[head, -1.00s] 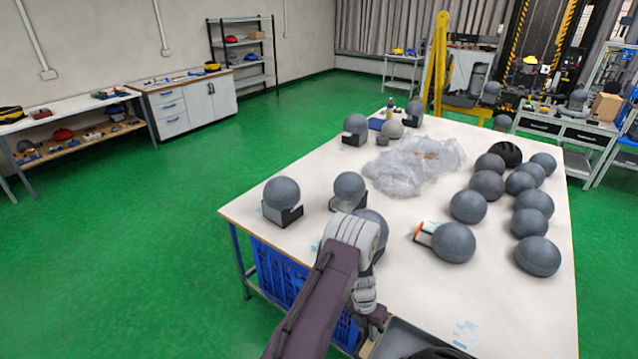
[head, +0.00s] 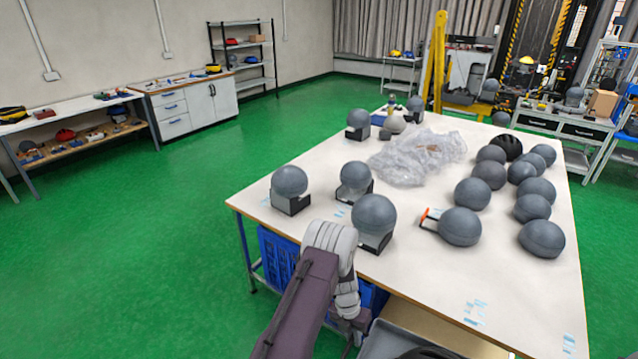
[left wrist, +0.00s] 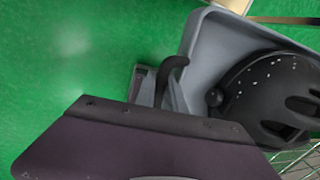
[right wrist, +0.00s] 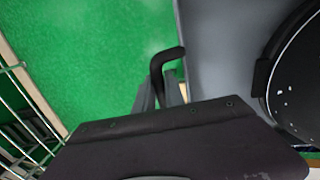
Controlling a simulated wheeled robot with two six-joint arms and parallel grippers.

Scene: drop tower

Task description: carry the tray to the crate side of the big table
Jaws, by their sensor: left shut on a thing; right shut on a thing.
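The grey tray (head: 392,342) shows at the bottom of the head view, in front of the big table (head: 425,275). A black helmet (left wrist: 275,95) lies in it. My left gripper (head: 352,326) is shut on a black handle (left wrist: 166,75) at the tray's side, and the tray wall (left wrist: 200,45) shows beside it. My right gripper (right wrist: 160,92) is shut on another black handle (right wrist: 160,62) of the tray (right wrist: 215,45). The right gripper is out of the head view. A blue crate (head: 278,258) stands under the table's left end.
Several grey balls, some on dark stands, cover much of the tabletop. A clear plastic sheet (head: 405,160) lies in the middle. The near part of the tabletop is bare except for small labels. Green floor (head: 130,260) is open to the left.

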